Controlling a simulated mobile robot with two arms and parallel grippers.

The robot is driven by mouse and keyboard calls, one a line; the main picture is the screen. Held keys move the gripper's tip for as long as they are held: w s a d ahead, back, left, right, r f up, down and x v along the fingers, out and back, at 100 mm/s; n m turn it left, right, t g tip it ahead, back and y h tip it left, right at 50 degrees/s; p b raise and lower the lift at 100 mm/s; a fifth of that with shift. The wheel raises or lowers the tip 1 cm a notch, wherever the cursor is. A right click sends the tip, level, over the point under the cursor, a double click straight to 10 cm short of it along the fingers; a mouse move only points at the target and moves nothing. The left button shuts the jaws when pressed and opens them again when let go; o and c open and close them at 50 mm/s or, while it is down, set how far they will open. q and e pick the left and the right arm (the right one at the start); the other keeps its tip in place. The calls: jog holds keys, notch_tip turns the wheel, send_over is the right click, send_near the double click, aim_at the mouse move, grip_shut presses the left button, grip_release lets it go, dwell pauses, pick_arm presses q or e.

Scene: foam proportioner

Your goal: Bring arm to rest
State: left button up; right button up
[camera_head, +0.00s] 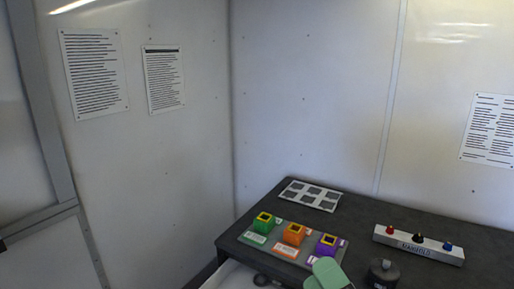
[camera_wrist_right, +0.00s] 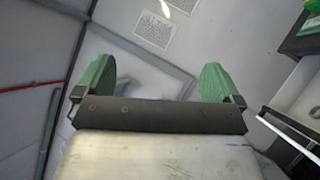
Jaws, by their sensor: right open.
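My right gripper (camera_wrist_right: 155,82) shows in the right wrist view with its two green fingers wide apart and nothing between them. In the head view part of it, a green finger (camera_head: 329,273), shows at the bottom edge, in front of the near right corner of the block panel. The rest of the right arm is hardly in view. My left gripper is in neither view.
A dark bench (camera_head: 440,222) holds a panel with green (camera_head: 263,223), orange (camera_head: 294,234) and purple (camera_head: 327,245) blocks. Walls enclose the bench.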

jog(key=s+d+f+m+g+h, duration=0.1)
jog(key=d+f+m+g+h, duration=0.3)
jog(key=f+m, duration=0.35)
jog(key=s+d+f+m+g+h, duration=0.2)
jog(key=d+f+m+h, duration=0.2)
jog(key=f+m+h, duration=0.4)
jog(key=s+d+f+m+g+y, duration=0.2)
jog(key=s+f+m+g, duration=0.8)
jog(key=s, duration=0.6)
notch_tip(320, 180, down, 35)
jog(key=n+g+b, duration=0.2)
jog(key=b, duration=0.7)
jog(key=s+d+f+b, duration=0.1)
jog(key=s+f+b, duration=0.1)
jog(key=s+f, duration=0.3)
jog(key=s+d+f+g+b, duration=0.1)
jog(key=s+f+b, duration=0.2)
jog(key=f, duration=0.9)
jog(key=s+d+f+b, duration=0.1)
jog(key=s+f+b, duration=0.2)
jog(key=s+f, duration=0.5)
jog(key=shift+s+f, duration=0.25)
jog(key=shift+s, duration=0.15)
